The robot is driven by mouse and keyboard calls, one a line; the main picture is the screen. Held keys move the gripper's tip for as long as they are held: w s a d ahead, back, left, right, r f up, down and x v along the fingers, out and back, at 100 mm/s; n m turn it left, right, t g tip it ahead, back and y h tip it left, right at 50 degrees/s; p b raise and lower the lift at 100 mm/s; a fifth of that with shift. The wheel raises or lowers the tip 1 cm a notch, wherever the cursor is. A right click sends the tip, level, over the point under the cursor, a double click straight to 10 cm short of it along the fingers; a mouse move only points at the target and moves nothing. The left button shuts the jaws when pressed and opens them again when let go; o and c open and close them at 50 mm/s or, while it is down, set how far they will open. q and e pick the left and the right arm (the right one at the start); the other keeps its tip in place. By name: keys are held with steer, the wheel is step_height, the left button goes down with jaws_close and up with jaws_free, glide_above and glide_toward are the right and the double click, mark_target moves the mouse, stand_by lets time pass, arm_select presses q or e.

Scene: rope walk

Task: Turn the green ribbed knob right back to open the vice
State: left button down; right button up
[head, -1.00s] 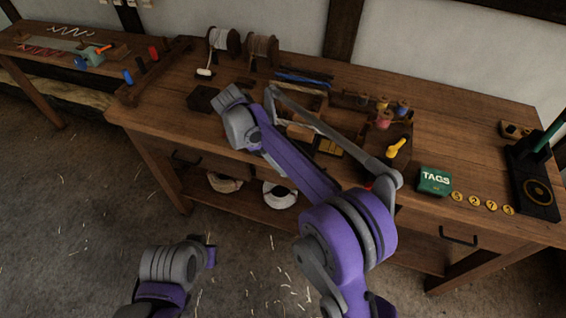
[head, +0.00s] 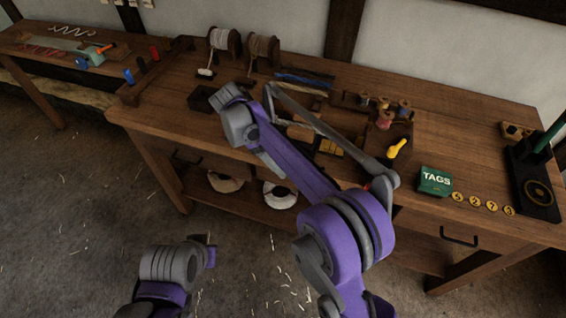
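I cannot pick out a green ribbed knob for certain. A small green device (head: 94,54) with an orange lever sits on the left-hand bench; it may be the vice, but it is too small to tell. My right arm reaches up over the middle of the main bench. Its wrist is above the bench's front part, beside a dark block (head: 201,98), and its fingers are hidden. My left arm is low at the bottom left, over the floor and in front of the bench. No contact with the green device is visible.
The wooden main bench (head: 460,125) carries two cord reels (head: 262,50), a spool rack (head: 400,130), a green TAGS box (head: 433,181), several numbered yellow discs (head: 475,202) and a black stand (head: 535,180) with a green lever. The floor at the left is open.

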arm_select(q)
steer(key=shift+w+r+p, duration=0.25)
steer(key=shift+r+p, duration=0.45)
steer(key=shift+r, duration=0.15)
arm_select(e)
steer(key=v, duration=1)
steer(key=shift+r, duration=0.1)
steer(key=d+y, duration=0.2)
steer(key=s+d+r+t+y+p, duration=0.1)
steer(key=d+y, duration=0.1)
steer(key=d+r+y, duration=0.1)
steer(key=d+y, duration=0.1)
steer(key=shift+s+d+r+t+p, duration=0.1)
steer(key=shift+s+d+t+p, duration=0.25)
steer(key=shift+t+p, duration=0.05)
steer(key=shift+s+d+y, duration=0.2)
steer(key=shift+s+y, duration=0.1)
steer(key=shift+y, duration=0.1)
step_height(320, 180, down, 11)
steer(key=shift+r, duration=0.1)
arm_select(q)
steer(key=shift+w+r, duration=0.15)
steer(key=shift+r, duration=0.35)
steer(key=shift+w+r, duration=0.15)
steer(key=shift+r, duration=0.35)
